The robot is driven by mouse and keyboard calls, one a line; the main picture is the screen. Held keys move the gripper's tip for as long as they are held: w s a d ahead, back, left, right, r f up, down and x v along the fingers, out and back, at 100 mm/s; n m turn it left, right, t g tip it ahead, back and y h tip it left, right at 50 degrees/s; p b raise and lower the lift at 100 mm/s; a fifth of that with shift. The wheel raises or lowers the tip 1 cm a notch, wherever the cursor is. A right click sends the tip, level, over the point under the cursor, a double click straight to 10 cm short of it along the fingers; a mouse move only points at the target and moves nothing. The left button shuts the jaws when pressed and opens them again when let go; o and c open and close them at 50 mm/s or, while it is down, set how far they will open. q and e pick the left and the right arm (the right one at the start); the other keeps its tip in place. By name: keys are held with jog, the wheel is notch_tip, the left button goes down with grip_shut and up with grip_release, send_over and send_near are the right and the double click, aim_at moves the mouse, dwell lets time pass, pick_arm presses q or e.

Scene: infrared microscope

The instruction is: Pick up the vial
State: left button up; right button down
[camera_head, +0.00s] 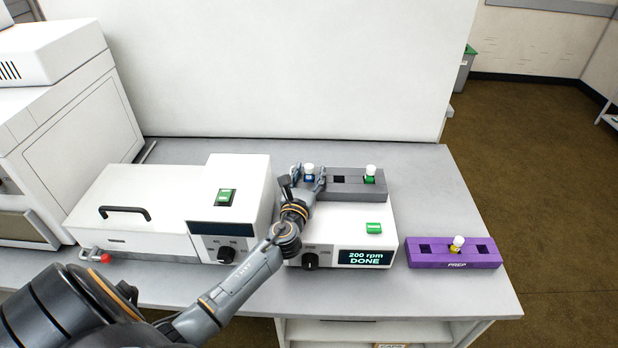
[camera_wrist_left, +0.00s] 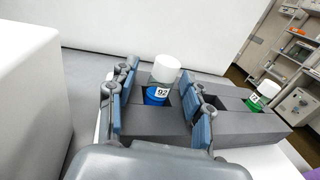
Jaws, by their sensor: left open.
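A blue vial with a white cap (camera_head: 309,172) stands upright in the left slot of the grey rack (camera_head: 345,191) on top of the shaker. In the left wrist view the vial (camera_wrist_left: 158,92) shows a "92" label. My left gripper (camera_head: 309,180) is open, with its fingers on either side of this vial; contact is not visible. A green vial with a white cap (camera_head: 370,174) stands in the rack's right slot and also shows in the left wrist view (camera_wrist_left: 263,95). A yellow vial (camera_head: 457,244) stands in the purple PREP rack (camera_head: 430,258). My right gripper is not in view.
The shaker (camera_head: 385,240) displays "200 rpm DONE". A white device (camera_head: 150,205) with a handle and knob stands to its left, and a larger white instrument (camera_head: 70,120) at far left. A white panel (camera_head: 270,70) stands behind. The grey bench (camera_head: 435,190) is clear around the purple rack.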

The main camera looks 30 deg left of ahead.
pick_arm(q)
grip_shut()
